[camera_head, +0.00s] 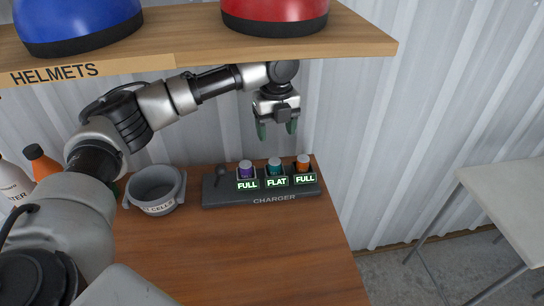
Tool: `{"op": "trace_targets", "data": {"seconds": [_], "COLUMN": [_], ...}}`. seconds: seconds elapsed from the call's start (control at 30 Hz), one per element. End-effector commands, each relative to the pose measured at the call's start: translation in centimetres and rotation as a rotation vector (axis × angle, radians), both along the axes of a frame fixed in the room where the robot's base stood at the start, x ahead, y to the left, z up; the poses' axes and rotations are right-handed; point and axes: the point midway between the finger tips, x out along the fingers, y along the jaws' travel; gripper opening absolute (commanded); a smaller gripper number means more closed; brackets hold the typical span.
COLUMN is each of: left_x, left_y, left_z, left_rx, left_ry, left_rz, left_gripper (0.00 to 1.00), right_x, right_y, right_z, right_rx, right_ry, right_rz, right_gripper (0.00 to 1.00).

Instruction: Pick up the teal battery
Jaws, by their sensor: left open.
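The teal battery (274,165) stands upright in the middle lit slot of a dark charger (230,195) on the wooden table. The label below it reads FLAT. A purple battery (246,169) stands to its left and an orange battery (303,162) to its right, both above labels reading FULL. My left gripper (277,131) is open and empty, pointing down, above and a little behind the teal battery in the picture, with a gap between them. My right gripper is out of view.
A grey cup (156,190) with a label ending in CELLS stands left of the charger. A shelf (190,50) marked HELMETS holds a blue and a red helmet above my arm. Bottles (40,162) stand at the left. The front of the table (250,260) is clear.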

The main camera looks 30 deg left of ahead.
Motion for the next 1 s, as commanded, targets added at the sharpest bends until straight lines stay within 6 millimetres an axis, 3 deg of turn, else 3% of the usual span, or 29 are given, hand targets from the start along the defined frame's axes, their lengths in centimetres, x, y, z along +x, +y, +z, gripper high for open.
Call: {"op": "trace_targets", "data": {"seconds": [0.1, 0.23, 0.47, 0.7, 1.0], "left_x": [-0.1, -0.1, -0.1, -0.2, -0.2], "left_y": [0.1, 0.1, 0.1, 0.2, 0.2], "left_z": [-2.0, -3.9, -5.7, -9.2, -10.3], "left_rx": [0.002, 0.001, 0.001, 0.001, 0.001], "left_ry": [0.005, 0.004, 0.002, 0.003, 0.001], "left_rz": [0.0, 0.001, 0.001, 0.001, 0.0], "left_gripper": [0.64, 0.64, 0.64, 0.64, 0.64], "right_x": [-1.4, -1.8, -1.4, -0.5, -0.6], "right_y": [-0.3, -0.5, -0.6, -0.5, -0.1], "right_z": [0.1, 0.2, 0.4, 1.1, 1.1], "right_rx": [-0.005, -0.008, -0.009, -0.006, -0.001], "right_ry": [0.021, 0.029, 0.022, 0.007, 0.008], "right_rz": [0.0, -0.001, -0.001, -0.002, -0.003], "right_gripper": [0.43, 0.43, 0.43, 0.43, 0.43]}}
